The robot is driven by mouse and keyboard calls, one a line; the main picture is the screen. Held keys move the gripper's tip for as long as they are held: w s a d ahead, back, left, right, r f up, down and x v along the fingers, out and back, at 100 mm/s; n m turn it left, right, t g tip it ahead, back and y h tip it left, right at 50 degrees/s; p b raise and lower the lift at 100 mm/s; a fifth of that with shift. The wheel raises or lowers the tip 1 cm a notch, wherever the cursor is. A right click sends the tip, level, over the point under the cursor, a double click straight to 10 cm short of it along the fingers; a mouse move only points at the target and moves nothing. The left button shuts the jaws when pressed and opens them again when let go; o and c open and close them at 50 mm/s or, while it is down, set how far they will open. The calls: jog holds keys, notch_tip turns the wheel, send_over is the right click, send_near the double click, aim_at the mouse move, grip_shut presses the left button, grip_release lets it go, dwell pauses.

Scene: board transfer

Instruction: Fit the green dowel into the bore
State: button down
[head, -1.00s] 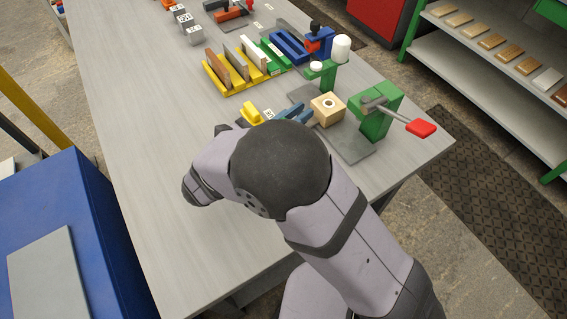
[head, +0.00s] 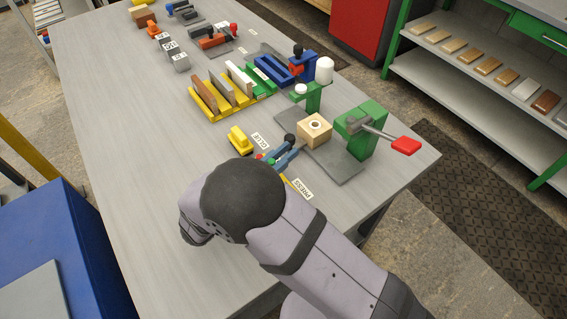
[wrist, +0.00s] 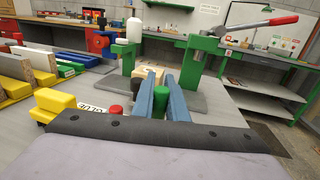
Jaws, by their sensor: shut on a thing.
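The green dowel (wrist: 160,104) is upright between the two blue-grey fingers of my gripper (wrist: 166,94) in the wrist view. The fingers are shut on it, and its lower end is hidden. In the head view my gripper (head: 281,155) is in front and to the left of the wooden block (head: 311,137), apart from it. The round dark bore (head: 316,125) is in the block's top, ringed by a pale rim, and looks empty. In the wrist view the block (wrist: 148,72) is beyond the fingers, partly hidden.
A green press (head: 364,132) with a red-handled lever stands right of the block on a grey plate (head: 337,165). A green stand with white caps (head: 313,97) stands behind it. A yellow piece (head: 240,140) and a red cylinder (wrist: 115,110) are left of my gripper.

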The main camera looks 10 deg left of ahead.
jog(key=shift+f+p, duration=0.3)
jog(key=shift+f, duration=1.55)
jog(key=shift+f, duration=0.3)
jog(key=c, duration=1.8)
grip_release()
jog(key=shift+r, duration=0.1)
jog(key=shift+o, duration=0.2)
jog(key=shift+b, duration=0.3)
jog(key=b+v, duration=0.1)
jog(key=v, duration=0.6)
jog(key=shift+s+a+b, duration=0.25)
jog(key=shift+s+b, duration=0.1)
jog(key=shift+b, duration=0.05)
notch_tip(320, 180, up, 8)
jog(key=shift+w+d, duration=0.1)
jog(key=shift+d, duration=0.05)
